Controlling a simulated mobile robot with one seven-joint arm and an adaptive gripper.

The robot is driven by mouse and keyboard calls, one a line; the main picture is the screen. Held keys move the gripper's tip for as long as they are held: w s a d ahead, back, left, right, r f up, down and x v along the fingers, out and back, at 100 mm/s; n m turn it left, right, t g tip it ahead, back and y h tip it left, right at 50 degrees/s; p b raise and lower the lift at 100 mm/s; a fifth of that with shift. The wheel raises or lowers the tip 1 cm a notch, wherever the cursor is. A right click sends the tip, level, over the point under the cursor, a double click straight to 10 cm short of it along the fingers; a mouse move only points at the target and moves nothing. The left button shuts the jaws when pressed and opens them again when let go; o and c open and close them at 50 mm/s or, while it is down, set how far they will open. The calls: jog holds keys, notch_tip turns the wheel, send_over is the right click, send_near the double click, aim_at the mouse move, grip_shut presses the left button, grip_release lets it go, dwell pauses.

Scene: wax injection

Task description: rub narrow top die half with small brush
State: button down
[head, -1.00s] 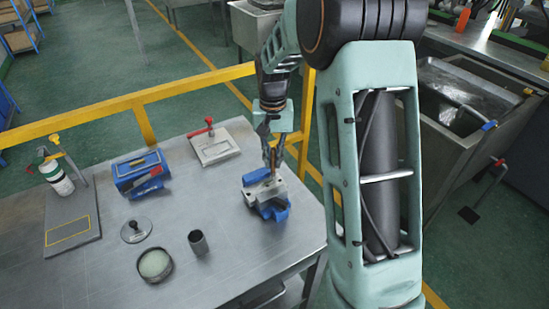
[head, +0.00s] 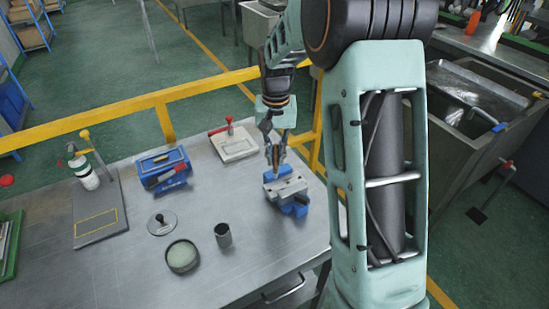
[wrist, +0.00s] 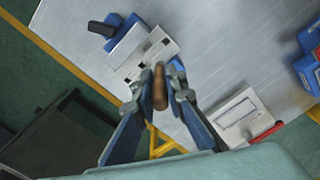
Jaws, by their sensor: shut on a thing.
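A small brush with a brown handle (wrist: 159,88) is between the fingers of my gripper (wrist: 160,98). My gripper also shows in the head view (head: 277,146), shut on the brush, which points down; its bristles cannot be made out. A grey metal block, apparently the die half (head: 287,187), sits in a blue vise (head: 296,208) on the table. It also shows in the wrist view as a pale block with dark holes (wrist: 148,52). The brush is over the block's back left edge and looks a little above it; contact cannot be told for certain.
On the steel table (head: 215,280) are a white plate with a red clamp (head: 236,147), a blue box (head: 163,165), a dark cup (head: 223,236), a round dish (head: 182,257), a handled disc (head: 161,222) and a bottle stand (head: 97,215). A yellow rail (head: 110,117) runs behind.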

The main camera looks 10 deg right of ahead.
aim_at(276, 145)
jog(key=shift+a+r+p, duration=0.1)
jog(key=shift+r+p, duration=1.3)
jog(key=shift+r, duration=1)
jog(key=shift+d+f, duration=0.1)
jog(key=shift+d, duration=0.1)
